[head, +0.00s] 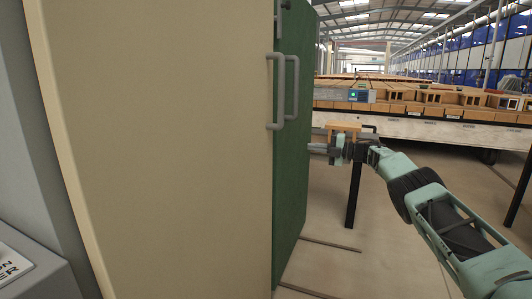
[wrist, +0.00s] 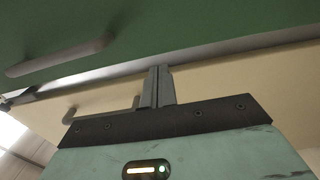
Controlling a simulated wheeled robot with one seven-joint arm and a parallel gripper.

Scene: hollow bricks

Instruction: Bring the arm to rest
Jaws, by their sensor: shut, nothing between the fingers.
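My gripper (head: 313,147) is at the end of my outstretched arm, which comes in from the right in the head view. Its fingertips are close to the edge of a green cabinet door (head: 291,180); I cannot tell whether they touch it. In the wrist view my gripper (wrist: 158,72) has its two fingers together with nothing between them. The green door (wrist: 200,20) fills the top of that view, with a cream panel (wrist: 220,80) below it.
A large cream door (head: 150,150) with a grey handle (head: 271,90) fills the left of the head view. A dark post (head: 354,190) stands below my wrist. Rows of hollow bricks (head: 430,97) lie on a long bench behind. Open floor lies to the right.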

